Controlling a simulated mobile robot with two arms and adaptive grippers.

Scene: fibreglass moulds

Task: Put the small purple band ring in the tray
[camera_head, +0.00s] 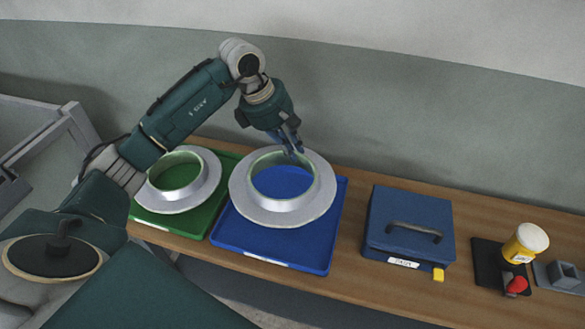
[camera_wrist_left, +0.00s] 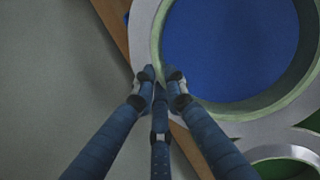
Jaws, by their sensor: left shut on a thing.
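A wide pale grey, faintly lilac flanged ring (camera_head: 285,216) with a light green inner collar is at the blue tray (camera_head: 322,238), whose floor shows through its hole. My left gripper (camera_head: 293,151) is shut on the far edge of this ring's collar. In the left wrist view the fingertips (camera_wrist_left: 160,76) pinch the collar of the ring (camera_wrist_left: 143,30). Whether the ring rests on the tray or hangs slightly above it, I cannot tell. A similar, smaller ring (camera_head: 211,180) lies on the green tray (camera_head: 196,222). No clearly purple band shows on either ring. My right gripper is out of view.
Right of the blue tray on the wooden bench (camera_head: 353,240) stand a blue case (camera_head: 410,217) with a handle, a yellow tub (camera_head: 522,248) with a white lid, a small red object (camera_head: 517,285) and a grey block (camera_head: 563,275). A wall rises behind the bench.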

